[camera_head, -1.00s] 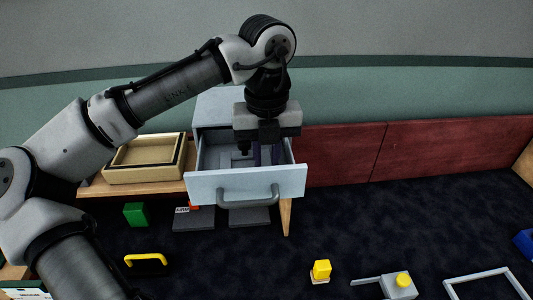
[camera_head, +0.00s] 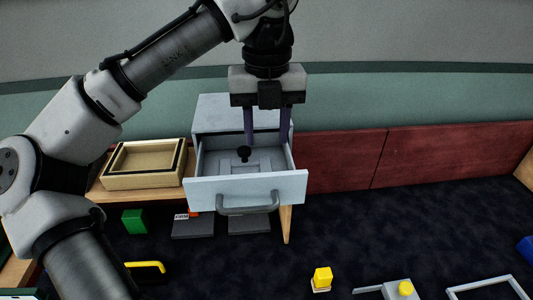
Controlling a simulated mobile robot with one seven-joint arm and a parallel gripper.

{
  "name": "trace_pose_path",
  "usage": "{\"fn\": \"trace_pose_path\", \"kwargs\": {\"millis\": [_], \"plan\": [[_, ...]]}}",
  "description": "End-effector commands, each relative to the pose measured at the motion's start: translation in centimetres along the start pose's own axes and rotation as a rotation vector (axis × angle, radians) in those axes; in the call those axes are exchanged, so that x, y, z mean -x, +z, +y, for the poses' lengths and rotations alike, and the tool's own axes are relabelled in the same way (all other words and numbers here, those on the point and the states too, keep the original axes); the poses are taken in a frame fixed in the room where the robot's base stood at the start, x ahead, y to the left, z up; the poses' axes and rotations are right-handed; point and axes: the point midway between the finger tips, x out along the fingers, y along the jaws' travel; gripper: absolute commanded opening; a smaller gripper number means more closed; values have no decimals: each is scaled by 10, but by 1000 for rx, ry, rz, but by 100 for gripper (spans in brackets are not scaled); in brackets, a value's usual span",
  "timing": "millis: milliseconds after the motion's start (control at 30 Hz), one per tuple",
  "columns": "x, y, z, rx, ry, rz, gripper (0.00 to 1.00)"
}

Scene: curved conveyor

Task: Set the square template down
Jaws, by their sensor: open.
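The square template is a flat grey plate (camera_head: 262,164) with a black knob (camera_head: 244,153). It lies inside the open drawer (camera_head: 289,190) of a light grey cabinet (camera_head: 215,113). My gripper (camera_head: 267,140) is above the back part of the drawer, pointing down. Its two purple fingers are apart with nothing between them. The fingertips are at about the height of the drawer's back edge in the picture, clear of the knob.
A wooden tray (camera_head: 110,183) stands on the wooden table left of the drawer. A red panel (camera_head: 340,157) is to the right. A green block (camera_head: 134,221), a yellow block (camera_head: 322,275) and a grey frame (camera_head: 485,284) lie on the dark floor.

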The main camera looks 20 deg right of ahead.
Motion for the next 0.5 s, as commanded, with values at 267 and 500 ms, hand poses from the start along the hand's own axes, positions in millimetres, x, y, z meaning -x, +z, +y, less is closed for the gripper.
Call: {"fn": "trace_pose_path", "kwargs": {"millis": [267,500], "plan": [[42,0,0,1,2,0,41],[50,0,0,0,0,1,41]]}}
